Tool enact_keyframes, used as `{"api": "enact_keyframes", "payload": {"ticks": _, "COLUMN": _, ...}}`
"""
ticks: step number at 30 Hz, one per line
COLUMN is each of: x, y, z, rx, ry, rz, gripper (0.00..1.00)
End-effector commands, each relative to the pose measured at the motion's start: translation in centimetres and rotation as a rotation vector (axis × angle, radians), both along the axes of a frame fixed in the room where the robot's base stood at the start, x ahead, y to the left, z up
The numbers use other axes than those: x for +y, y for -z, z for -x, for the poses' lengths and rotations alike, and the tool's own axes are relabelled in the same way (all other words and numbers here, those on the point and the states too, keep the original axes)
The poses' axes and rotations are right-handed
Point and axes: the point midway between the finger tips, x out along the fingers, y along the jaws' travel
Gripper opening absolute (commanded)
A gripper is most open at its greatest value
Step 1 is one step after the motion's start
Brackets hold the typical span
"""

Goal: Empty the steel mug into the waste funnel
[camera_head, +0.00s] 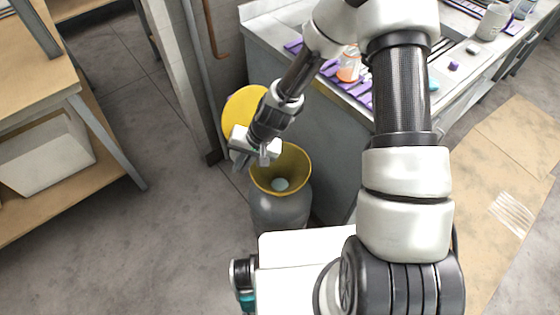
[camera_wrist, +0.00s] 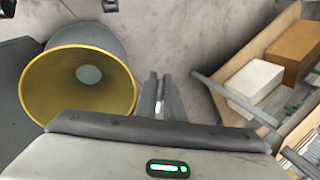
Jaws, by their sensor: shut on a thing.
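The waste funnel (camera_head: 297,165) is a wide yellow mouth on a grey round-shouldered container on the floor, with a pale round spot deep inside. It also shows at the left of the wrist view (camera_wrist: 42,95), open and upright. My gripper (camera_head: 257,159) is above the funnel's back-left rim in the head view. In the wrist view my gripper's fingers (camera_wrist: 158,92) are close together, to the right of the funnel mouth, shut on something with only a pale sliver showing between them. I take this to be the steel mug, but its body and contents are hidden.
A yellow disc (camera_head: 240,108) stands behind the funnel. A grey counter (camera_head: 275,42) with purple racks and an orange-filled bottle (camera_head: 349,68) is to the right. A wooden shelf (camera_head: 45,185) with a white box is at the left. Open floor lies between shelf and funnel.

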Motion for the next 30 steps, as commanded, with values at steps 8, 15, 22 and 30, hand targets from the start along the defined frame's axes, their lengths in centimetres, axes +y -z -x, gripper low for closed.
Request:
{"api": "enact_keyframes", "payload": {"ticks": 8, "x": 0.9, "y": -1.9, "z": 0.0, "rx": 0.017, "ry": -0.005, "rz": 0.093, "gripper": 0.0}}
{"api": "enact_keyframes", "payload": {"ticks": 15, "x": 1.4, "y": -3.0, "z": -0.2, "rx": 0.031, "ry": -0.004, "rz": 0.174, "gripper": 0.0}}
{"api": "enact_keyframes", "payload": {"ticks": 22, "x": 2.0, "y": -4.2, "z": -0.3, "rx": 0.045, "ry": -0.004, "rz": 0.256, "gripper": 0.0}}
{"api": "enact_keyframes", "payload": {"ticks": 30, "x": 2.6, "y": -5.2, "z": -0.4, "rx": 0.062, "ry": -0.001, "rz": 0.352, "gripper": 0.0}}
